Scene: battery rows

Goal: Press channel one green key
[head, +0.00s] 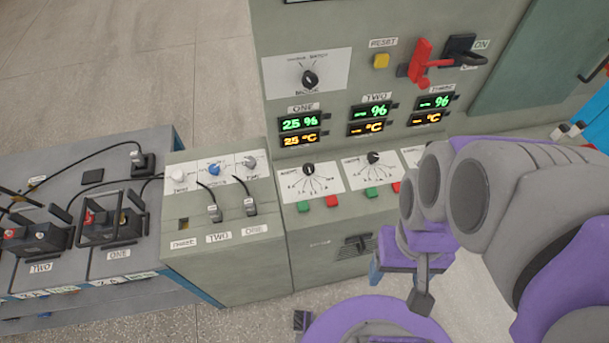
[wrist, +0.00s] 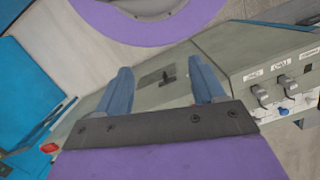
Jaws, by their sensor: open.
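The channel one green key (head: 303,206) is a small green button under the ONE dial on the sloped face of the grey-green cabinet (head: 320,235). A red key (head: 332,201) sits just to its right. The ONE display (head: 299,123) above reads 25 % and 25 °C. My gripper is open and empty in the wrist view (wrist: 163,85), its two blue fingers apart in front of the cabinet. In the head view it hangs low, right of and below the green key and clear of it. I cannot make out the green key in the wrist view.
TWO's green key (head: 371,193) and red key lie to the right, partly near my arm. A side console with plugs (head: 214,212) stands left of the keys. Battery units (head: 105,220) fill the far left. A red lever (head: 420,60) is higher up. Floor is open behind.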

